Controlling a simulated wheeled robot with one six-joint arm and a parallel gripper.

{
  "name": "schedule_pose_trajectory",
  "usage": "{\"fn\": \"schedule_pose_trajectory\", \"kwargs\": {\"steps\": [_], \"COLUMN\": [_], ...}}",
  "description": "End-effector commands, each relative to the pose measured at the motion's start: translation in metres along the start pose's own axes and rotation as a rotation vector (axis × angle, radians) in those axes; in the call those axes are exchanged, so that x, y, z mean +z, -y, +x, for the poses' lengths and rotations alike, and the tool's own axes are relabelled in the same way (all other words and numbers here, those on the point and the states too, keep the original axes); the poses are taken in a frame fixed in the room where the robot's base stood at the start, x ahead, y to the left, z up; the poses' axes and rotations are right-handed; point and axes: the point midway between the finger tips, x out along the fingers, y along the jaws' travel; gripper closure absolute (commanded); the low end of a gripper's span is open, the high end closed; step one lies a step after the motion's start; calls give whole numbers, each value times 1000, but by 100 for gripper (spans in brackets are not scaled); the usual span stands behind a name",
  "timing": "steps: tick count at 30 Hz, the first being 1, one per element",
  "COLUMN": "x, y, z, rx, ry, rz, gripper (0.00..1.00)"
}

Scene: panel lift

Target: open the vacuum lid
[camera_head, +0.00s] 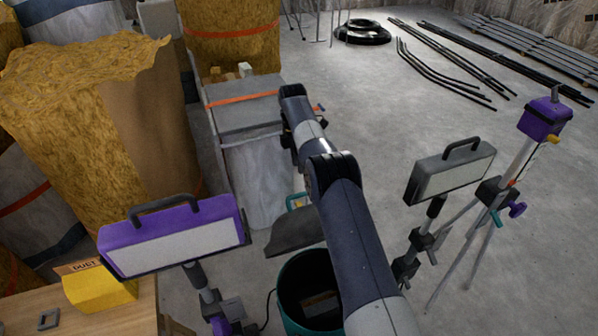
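The vacuum is a teal round bin (291,306) at the bottom centre, partly hidden by my arm. Its top is open, and a brownish block (321,304) shows in the dark inside. A dark grey lid (297,233) stands tilted up at the far side of the bin, with a teal handle (294,201) at its upper edge. My arm reaches up over the bin and past the lid, covering the lid's right side. My gripper's fingers do not show, so I cannot tell whether they touch anything.
A grey box (245,113) with an orange strap stands behind the lid. A purple work lamp (175,240) is at left and a grey lamp (450,172) on a tripod at right. A wooden table (60,305) fills the lower left.

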Motion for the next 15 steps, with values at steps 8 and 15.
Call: {"fn": "schedule_pose_trajectory", "kwargs": {"steps": [8, 15], "x": [0, 0], "y": [1, 1], "z": [-22, -28], "rx": [-1, -1], "ry": [0, 0], "rz": [0, 0], "gripper": [64, 64]}}
